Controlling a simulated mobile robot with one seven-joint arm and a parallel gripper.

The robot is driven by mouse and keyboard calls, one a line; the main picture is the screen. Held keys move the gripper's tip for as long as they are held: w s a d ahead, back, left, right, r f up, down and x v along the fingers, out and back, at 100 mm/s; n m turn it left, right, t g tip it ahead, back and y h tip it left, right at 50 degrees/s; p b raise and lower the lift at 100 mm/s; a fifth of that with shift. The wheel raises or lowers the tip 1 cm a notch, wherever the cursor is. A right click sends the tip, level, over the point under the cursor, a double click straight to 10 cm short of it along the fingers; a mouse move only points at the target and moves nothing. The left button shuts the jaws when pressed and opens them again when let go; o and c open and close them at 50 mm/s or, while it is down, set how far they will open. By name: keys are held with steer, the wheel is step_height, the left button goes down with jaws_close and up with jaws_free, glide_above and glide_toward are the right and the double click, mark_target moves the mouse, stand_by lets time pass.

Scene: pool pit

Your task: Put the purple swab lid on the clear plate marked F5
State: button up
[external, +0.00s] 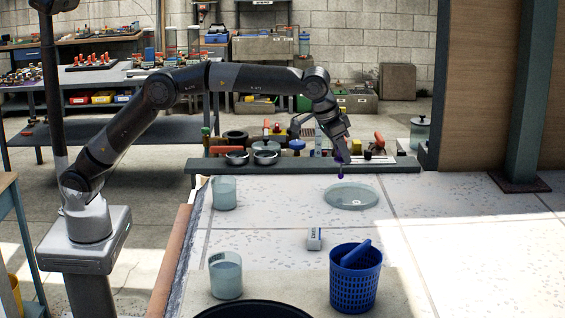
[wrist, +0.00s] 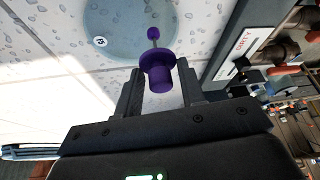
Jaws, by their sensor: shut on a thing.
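My gripper (external: 340,152) is shut on the purple swab lid (external: 340,171), which hangs tip down from the fingers. In the wrist view the purple swab lid (wrist: 157,75) sits between the two fingers of my gripper (wrist: 158,85), its thin stem and purple tip pointing away. The clear plate (external: 352,196) lies on the pale tiled surface, just below and slightly right of the lid.
A blue basket (external: 355,290) with a blue item stands in front. A small white box (external: 314,239) lies left of it. Two clear jars (external: 223,193) (external: 225,276) stand at the left. A dark shelf (external: 300,165) with several tools runs behind. Tiles right of the plate are clear.

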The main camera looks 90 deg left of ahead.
mark_target(341, 159)
steer(key=shift+f, duration=1.4)
steer(key=shift+f, duration=0.2)
steer(key=o, duration=1)
steer(key=shift+c, duration=0.2)
